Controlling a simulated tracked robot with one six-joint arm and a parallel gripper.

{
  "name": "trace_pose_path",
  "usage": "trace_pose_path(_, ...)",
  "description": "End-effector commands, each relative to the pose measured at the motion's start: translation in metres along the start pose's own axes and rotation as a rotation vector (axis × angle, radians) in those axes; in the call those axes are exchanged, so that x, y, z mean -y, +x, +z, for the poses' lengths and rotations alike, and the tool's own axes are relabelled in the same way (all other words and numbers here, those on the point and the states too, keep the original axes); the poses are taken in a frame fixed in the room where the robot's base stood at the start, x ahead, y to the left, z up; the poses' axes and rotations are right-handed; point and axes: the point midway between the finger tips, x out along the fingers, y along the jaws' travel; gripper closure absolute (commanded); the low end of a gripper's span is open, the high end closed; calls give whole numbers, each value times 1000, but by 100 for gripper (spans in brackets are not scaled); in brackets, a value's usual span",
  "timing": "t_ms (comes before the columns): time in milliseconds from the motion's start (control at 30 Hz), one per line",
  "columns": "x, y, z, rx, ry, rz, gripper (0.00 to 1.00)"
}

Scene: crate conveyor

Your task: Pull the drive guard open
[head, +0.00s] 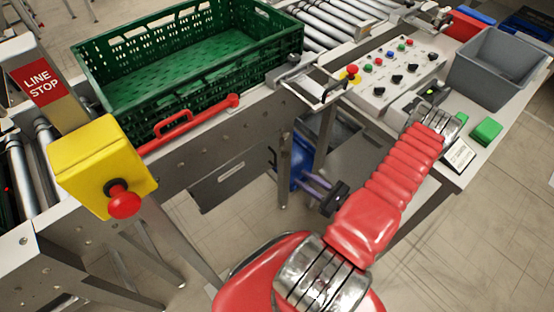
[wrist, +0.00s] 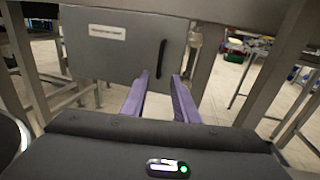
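The drive guard is a grey panel (wrist: 110,45) with a white label and a black upright bar handle (wrist: 162,60) near its right edge. It looks shut. In the head view the guard (head: 225,185) hangs under the conveyor's side, and its handle (head: 272,157) shows beside a steel leg. My gripper (wrist: 160,79) is open, with its two purple fingers pointing at the guard. The handle appears between the fingertips but beyond them, with nothing held.
A green crate (head: 200,85) sits on the conveyor above, with a red bar (head: 190,122) along the side. A yellow stop box (head: 105,165) is at left. A control bench (head: 440,165) is at right.

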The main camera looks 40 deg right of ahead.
Motion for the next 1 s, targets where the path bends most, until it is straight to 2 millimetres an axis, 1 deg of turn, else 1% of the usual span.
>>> trace_pose_path(33, 1, -6, 0, 0, 0, -3, 73)
trace_pose_path(167, 1, -21, 0, 0, -1, -3, 73)
trace_pose_path(300, -17, -20, -8, -36, 33, 60, 73)
trace_pose_path(567, -54, -23, -13, -68, 69, 173, 73)
trace_pose_path(800, -80, -30, 1, -114, 46, 317, 73)
trace_pose_path(1000, -92, -33, 13, -148, 8, 418, 73)
